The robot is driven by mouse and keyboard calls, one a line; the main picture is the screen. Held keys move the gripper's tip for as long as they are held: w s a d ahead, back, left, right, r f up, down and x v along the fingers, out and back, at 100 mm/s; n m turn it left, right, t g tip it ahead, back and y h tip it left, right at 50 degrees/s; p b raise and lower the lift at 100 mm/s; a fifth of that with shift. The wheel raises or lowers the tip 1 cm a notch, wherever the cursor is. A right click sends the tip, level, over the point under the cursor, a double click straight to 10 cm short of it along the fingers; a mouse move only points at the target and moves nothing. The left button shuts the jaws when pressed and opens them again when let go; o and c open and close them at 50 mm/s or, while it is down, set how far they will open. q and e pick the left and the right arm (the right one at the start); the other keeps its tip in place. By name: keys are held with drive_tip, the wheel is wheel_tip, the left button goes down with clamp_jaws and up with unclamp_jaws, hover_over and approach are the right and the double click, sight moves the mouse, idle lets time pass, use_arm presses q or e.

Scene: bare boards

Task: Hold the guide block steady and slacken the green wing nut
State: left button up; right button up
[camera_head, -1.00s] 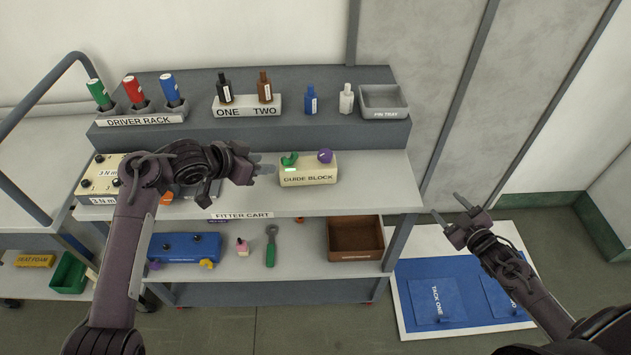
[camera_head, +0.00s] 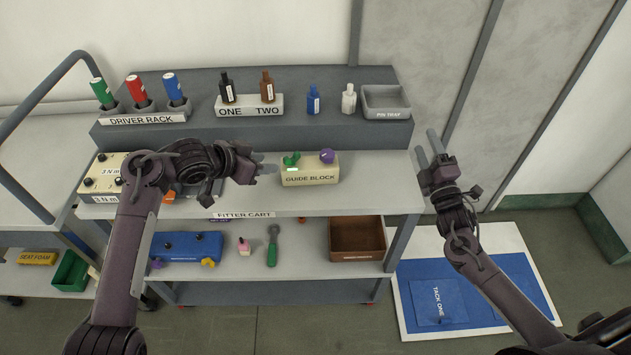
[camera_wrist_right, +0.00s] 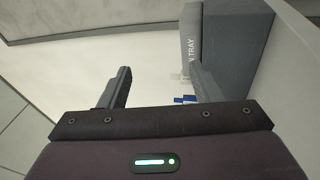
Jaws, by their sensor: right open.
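The cream guide block (camera_head: 311,177) sits on the cart's upper shelf. The green wing nut (camera_head: 291,159) is on its top left, and a purple knob (camera_head: 327,157) is on its top right. My left gripper (camera_head: 267,164) is just left of the block, its fingertips apart and pointing at the block's left end; I cannot tell if they touch it. My right gripper (camera_head: 426,141) is open and empty, raised at the shelf's right edge, clear of the block. In the right wrist view its open fingers (camera_wrist_right: 160,72) have nothing between them.
The driver rack (camera_head: 143,119), several bottles and the pin tray (camera_head: 387,114) stand on the raised ledge behind. The lower shelf holds a blue box (camera_head: 186,246), a green-handled tool (camera_head: 272,246) and a brown bin (camera_head: 357,257).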

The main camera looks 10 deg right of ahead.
sight(325, 163)
drive_tip(key=a+f+n+h, duration=0.1)
drive_tip(key=a+h, duration=0.1)
drive_tip(key=a, duration=0.1)
drive_tip(key=w+a+f+g+h, duration=0.1)
drive_tip(key=a+f+h, duration=0.1)
drive_tip(key=a, duration=0.1)
drive_tip(key=w+a+f+n+g+h, duration=0.1)
drive_tip(key=a, duration=0.2)
drive_tip(key=shift+w+a+f+n+h, duration=0.25)
drive_tip(key=shift+f+n+h, duration=0.05)
drive_tip(key=shift+f+h, duration=0.1)
drive_tip(key=a+n+g+h, duration=0.1)
drive_tip(key=a+n, duration=0.2)
drive_tip(key=a, duration=0.3)
drive_tip(key=a+n+g+h, duration=0.1)
drive_tip(key=a+n, duration=0.1)
drive_tip(key=a, duration=0.3)
drive_tip(key=s+a+n+g+h, duration=0.1)
drive_tip(key=a+n+g, duration=0.1)
drive_tip(key=a, duration=0.4)
drive_tip(key=shift+a+f+n, duration=0.1)
drive_tip(key=shift+a+n, duration=0.25)
drive_tip(key=shift+n, duration=0.45)
drive_tip(key=shift+s+a+f+n, duration=0.15)
drive_tip(key=shift+s+f+n, duration=0.05)
drive_tip(key=shift+f+n, duration=0.1)
drive_tip(key=shift+w+d+f+n, duration=0.1)
drive_tip(key=shift+w+d+n, duration=0.15)
drive_tip(key=shift+n, duration=0.05)
drive_tip(key=x, duration=0.7)
